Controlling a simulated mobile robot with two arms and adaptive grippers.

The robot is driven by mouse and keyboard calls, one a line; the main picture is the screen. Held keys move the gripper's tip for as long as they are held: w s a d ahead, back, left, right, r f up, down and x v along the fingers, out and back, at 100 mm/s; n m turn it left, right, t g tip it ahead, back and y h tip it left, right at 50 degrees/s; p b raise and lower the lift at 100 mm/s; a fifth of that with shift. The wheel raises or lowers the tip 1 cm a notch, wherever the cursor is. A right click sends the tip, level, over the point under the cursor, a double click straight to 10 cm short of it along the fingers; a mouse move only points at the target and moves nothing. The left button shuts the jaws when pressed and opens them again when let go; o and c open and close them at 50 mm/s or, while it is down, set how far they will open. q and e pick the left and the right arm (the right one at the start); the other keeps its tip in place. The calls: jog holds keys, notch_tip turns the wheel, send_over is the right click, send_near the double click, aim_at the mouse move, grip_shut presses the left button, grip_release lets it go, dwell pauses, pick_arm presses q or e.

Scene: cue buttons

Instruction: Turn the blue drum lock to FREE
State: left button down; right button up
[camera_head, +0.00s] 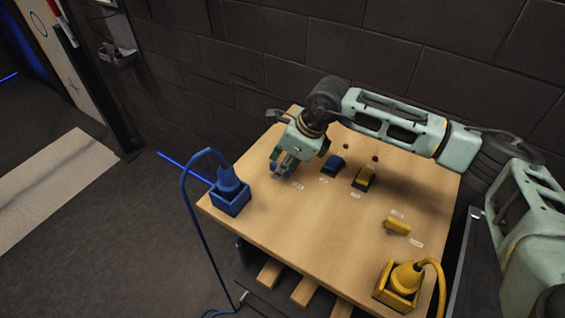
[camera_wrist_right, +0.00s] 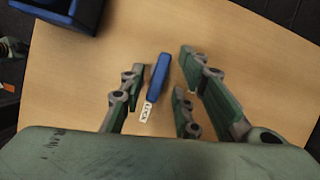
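The blue drum lock shows in the right wrist view as a slim blue bar handle (camera_wrist_right: 158,77) on the wooden table. A small white label (camera_wrist_right: 146,112) lies at its near end; I cannot read it for sure. My right gripper (camera_wrist_right: 163,88) is open, with its fingers on either side of the bar. The left-hand finger is close beside the bar; I cannot tell if it touches. In the head view my right gripper (camera_head: 281,171) is low over the table's far left part and largely hides the blue lock. My left gripper is not in view.
A blue plug in a blue box (camera_head: 230,202) stands at the table's left corner, its cable hanging off. A blue block (camera_head: 333,164) and a yellow-topped block (camera_head: 363,179) stand right of the gripper. A yellow bar (camera_head: 397,226) and yellow plug box (camera_head: 397,293) are nearer.

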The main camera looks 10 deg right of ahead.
jog(key=shift+c, duration=0.5)
grip_shut()
